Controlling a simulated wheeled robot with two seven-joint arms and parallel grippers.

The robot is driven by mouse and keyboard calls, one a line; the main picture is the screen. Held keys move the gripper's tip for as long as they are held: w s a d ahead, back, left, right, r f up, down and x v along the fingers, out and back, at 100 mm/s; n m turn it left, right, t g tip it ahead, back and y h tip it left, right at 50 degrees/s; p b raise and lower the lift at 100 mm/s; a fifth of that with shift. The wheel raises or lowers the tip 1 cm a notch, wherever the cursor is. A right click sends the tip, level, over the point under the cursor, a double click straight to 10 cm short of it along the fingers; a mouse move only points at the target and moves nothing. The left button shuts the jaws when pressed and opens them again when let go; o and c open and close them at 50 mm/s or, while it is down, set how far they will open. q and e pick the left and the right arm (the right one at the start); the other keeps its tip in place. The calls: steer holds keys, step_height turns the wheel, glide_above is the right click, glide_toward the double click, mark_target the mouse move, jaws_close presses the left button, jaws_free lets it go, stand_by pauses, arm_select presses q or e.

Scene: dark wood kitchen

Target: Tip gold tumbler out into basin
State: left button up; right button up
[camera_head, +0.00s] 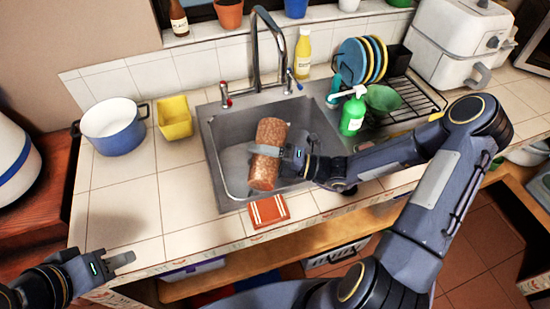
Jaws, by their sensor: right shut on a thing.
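The gold tumbler (267,172) is a speckled copper-gold cylinder. It is over the grey basin (221,172), leaning with its far end slightly to the right in the picture. My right gripper (272,150) is shut on its side around the middle, reaching in from the right. I cannot tell which end is the open one, and no contents show coming out. Part of the basin floor is hidden behind the tumbler and gripper. My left gripper (122,259) is at the lower left, above the counter's front edge, away from the tumbler. Its jaw opening cannot be made out.
A tap (256,50) arches behind the basin. A blue pot (113,128) and yellow container (174,118) stand left. A green soap bottle (352,113) and dish rack (413,101) stand right. A red-brown cloth (269,211) lies in front. The left counter is mostly clear.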

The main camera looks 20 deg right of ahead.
steer(key=shift+s+a+f+n+b, duration=0.2)
steer(key=shift+s+n+b, duration=0.5)
steer(key=shift+b, duration=0.85)
steer(key=shift+w+a+r+n+g, duration=0.1)
steer(key=shift+r+n+g, duration=0.3)
steer(key=shift+n, duration=0.3)
steer(key=shift+n+p, duration=0.3)
steer(key=shift+n, duration=0.6)
steer(key=n, duration=0.3)
steer(key=shift+w+n+g, duration=0.3)
steer(key=shift+w, duration=0.05)
steer(key=shift+n, duration=0.9)
steer(key=n, duration=0.1)
steer(key=s+n, duration=0.1)
steer(key=shift+a+r+n+g+b, duration=0.1)
steer(key=shift+r+n+g+b, duration=0.05)
steer(key=shift+n+g+b, duration=0.2)
steer(key=shift+s+r+n+b, duration=0.1)
steer(key=shift+n+b, duration=0.2)
steer(key=shift+n, duration=0.45)
steer(key=shift+s+a+f+n+b, duration=0.1)
steer(key=shift+f+n+b, duration=0.1)
steer(key=shift+n+b, duration=0.4)
steer(key=shift+f+n+b, duration=0.15)
steer(key=shift+n+b, duration=0.2)
steer(key=shift+n, duration=0.45)
